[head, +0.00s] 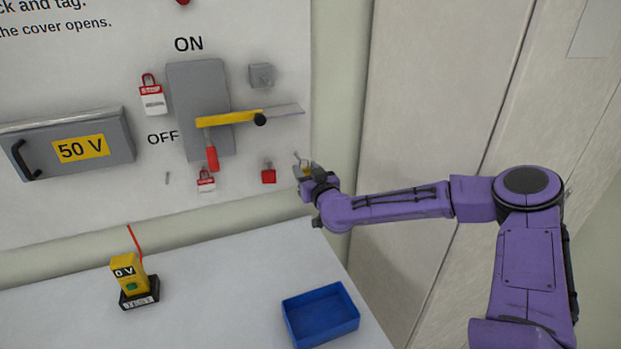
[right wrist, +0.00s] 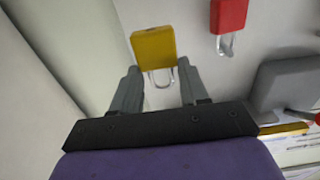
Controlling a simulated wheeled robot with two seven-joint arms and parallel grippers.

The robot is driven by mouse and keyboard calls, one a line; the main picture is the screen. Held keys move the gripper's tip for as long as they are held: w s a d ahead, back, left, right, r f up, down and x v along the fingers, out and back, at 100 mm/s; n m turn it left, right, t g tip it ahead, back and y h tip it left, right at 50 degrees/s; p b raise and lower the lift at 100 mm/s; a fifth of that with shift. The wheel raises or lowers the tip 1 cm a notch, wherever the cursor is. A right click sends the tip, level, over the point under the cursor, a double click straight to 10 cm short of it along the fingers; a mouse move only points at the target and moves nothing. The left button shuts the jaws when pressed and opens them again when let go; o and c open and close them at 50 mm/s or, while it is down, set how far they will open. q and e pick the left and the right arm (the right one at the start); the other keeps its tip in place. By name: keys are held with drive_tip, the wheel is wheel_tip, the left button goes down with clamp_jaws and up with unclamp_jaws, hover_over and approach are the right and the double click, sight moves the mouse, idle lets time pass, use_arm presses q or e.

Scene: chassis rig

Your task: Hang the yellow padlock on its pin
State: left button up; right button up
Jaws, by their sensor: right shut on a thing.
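The yellow padlock (head: 308,170) is small and partly hidden by my right gripper (head: 302,173) in the head view, near the panel's right edge. In the right wrist view the yellow padlock (right wrist: 153,47) sits between the fingertips of my right gripper (right wrist: 159,68), which is shut on it. Its metal shackle shows between the fingers. A small grey pin (head: 167,178) sticks out of the panel, below the OFF label and well left of the gripper. I cannot tell whether it is the yellow padlock's pin. My left gripper is not in view.
A red padlock (head: 268,174) hangs just left of my right gripper. The switch lever (head: 228,118) with its yellow bar juts out above. Red-and-white tagged padlocks (head: 153,99) hang on the panel. A blue tray (head: 320,316) and yellow tester (head: 128,275) are on the table.

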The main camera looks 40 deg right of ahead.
drive_tip(key=shift+b+x, duration=1.05)
drive_tip(key=shift+x, duration=1)
drive_tip(key=shift+w, duration=0.1)
drive_tip(key=p+v, duration=0.4)
drive_tip(key=v, duration=0.5)
drive_tip(key=shift+r+p, duration=0.15)
drive_tip(key=shift+p, duration=0.25)
